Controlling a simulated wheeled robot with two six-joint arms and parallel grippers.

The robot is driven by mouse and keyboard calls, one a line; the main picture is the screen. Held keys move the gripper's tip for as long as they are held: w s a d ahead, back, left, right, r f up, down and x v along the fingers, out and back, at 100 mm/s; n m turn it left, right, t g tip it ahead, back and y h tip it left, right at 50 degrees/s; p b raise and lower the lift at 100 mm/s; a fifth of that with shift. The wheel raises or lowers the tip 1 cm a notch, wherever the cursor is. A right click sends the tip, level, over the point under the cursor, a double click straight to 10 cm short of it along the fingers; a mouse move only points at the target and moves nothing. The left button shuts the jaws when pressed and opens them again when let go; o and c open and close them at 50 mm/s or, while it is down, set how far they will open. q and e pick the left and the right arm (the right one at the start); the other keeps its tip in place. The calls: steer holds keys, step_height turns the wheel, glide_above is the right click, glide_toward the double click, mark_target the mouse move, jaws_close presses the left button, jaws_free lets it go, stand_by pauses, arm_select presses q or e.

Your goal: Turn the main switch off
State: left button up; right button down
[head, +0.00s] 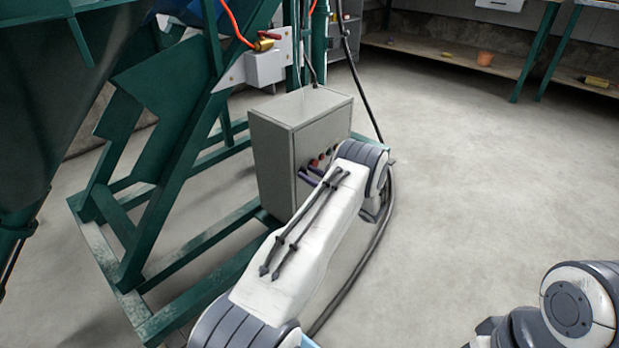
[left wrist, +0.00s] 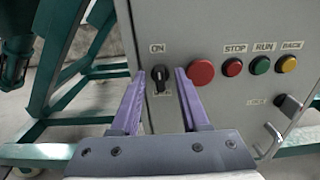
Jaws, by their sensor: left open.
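The main switch (left wrist: 156,78) is a black rotary knob on the grey control box (head: 272,165), with an ON label above it and a mostly hidden label below. Its handle looks slightly tilted; its exact setting is hard to tell. My left gripper (left wrist: 160,76) is open, one purple fingertip on each side of the knob, with visible gaps. In the head view my left gripper (head: 311,170) is at the box front, partly hidden by my arm, and the switch cannot be made out there. My right gripper is not clearly visible.
A large red button (left wrist: 201,72) sits just right of the right finger. Red STOP (left wrist: 232,67), green RUN (left wrist: 260,65) and yellow BACK (left wrist: 286,63) buttons follow. A green steel frame (head: 190,243) stands behind and left of the box. Floor on the right is clear.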

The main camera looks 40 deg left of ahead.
arm_select(q)
steer(key=shift+a, duration=0.3)
jaws_close()
